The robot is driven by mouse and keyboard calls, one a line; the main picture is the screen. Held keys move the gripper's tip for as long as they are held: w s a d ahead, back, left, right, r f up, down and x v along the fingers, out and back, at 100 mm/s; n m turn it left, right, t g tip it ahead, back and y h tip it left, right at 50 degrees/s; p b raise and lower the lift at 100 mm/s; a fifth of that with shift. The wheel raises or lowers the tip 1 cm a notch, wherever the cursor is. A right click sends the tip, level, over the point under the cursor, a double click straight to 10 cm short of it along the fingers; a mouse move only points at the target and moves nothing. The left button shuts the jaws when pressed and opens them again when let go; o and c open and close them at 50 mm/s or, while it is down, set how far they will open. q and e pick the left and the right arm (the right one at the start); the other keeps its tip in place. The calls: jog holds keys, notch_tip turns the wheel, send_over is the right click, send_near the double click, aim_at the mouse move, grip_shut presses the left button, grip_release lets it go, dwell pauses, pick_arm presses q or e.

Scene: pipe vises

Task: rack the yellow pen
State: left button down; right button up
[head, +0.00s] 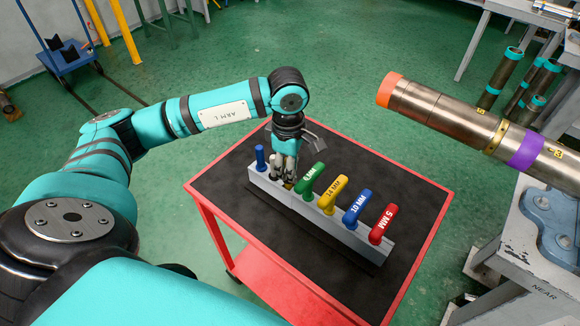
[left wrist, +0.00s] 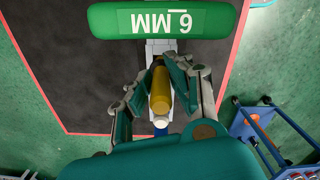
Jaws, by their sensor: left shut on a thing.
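My left gripper (head: 285,172) is over the left part of the grey rack (head: 373,256) on the cart. It is shut on the yellow pen (left wrist: 160,92), which sits between the two fingers in the left wrist view. In the head view the fingers hide most of the pen, and only a bit of yellow shows at the rack's top. I cannot tell whether its lower end is in a hole. A blue pen (head: 260,156) stands upright at the rack's left end. My right gripper is not in view.
Hex keys with green (head: 313,178), yellow (head: 334,192), blue (head: 357,206) and red (head: 383,223) handles stand in the rack right of the gripper. The red cart (head: 222,240) has a black top with free room around the rack. A pipe (head: 450,112) juts in at right.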

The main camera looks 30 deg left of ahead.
pick_arm(q)
jog(key=shift+f+b, duration=1.1)
jog(key=shift+f, duration=0.15)
dwell(0.4)
dwell(1.3)
jog(key=c, duration=1.1)
grip_release()
jog(key=shift+c, duration=0.2)
notch_tip(320, 180, up, 12)
jog(key=shift+s+a+f, duration=0.1)
